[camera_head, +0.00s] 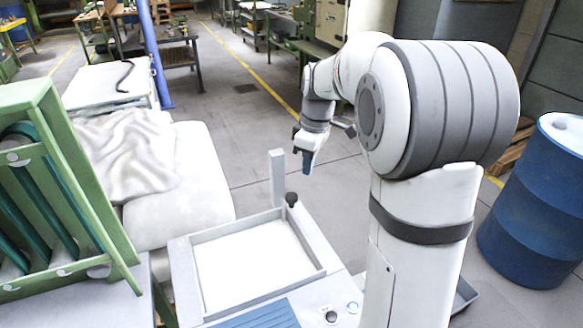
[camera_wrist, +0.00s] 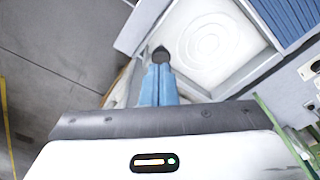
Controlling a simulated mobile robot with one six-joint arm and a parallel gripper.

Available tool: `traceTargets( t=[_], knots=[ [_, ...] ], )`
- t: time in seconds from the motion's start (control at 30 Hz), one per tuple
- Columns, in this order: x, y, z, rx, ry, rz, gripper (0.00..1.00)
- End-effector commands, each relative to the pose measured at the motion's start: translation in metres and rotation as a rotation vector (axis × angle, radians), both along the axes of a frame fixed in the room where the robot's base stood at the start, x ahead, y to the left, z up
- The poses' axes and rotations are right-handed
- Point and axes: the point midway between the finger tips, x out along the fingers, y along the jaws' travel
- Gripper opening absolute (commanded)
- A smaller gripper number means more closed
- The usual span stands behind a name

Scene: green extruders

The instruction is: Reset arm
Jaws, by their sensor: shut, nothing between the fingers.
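My gripper (camera_head: 307,161) hangs from the end of my raised arm in the head view, pointing down. It is above and a little to the right of the grey post behind the white tray. In the wrist view my gripper's two blue fingers (camera_wrist: 159,80) are together, with nothing between them. A dark round knob (camera_wrist: 161,55) appears just beyond the fingertips there; it looks apart from them, but the gap is hard to judge. The same kind of knob (camera_head: 291,199) stands at the tray's back right corner in the head view.
A shallow tray (camera_head: 318,270) with a white floor is at the front. A green rack (camera_head: 72,165) stands left, beside a white covered block (camera_head: 190,195). A blue barrel (camera_head: 537,225) stands right. Open floor (camera_head: 245,150) lies behind the tray.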

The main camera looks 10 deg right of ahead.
Motion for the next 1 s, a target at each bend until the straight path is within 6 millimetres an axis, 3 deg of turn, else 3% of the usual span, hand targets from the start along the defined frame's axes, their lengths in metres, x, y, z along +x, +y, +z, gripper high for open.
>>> traceTargets(
  t=[0.2,0.27,0.37,0.6,0.8,1.0],
  knots=[
    [0.000,0.000,0.000,0.000,0.000,0.000,0.00],
    [-0.010,0.002,0.003,-0.002,-0.004,-0.033,0.00],
    [-0.034,0.008,0.009,-0.005,-0.016,-0.122,0.00],
    [-0.116,0.020,0.013,-0.001,-0.056,-0.429,0.00],
    [-0.181,0.026,0.001,0.021,-0.094,-0.678,0.00],
    [-0.225,0.029,-0.016,0.046,-0.118,-0.856,0.00]
  ],
)
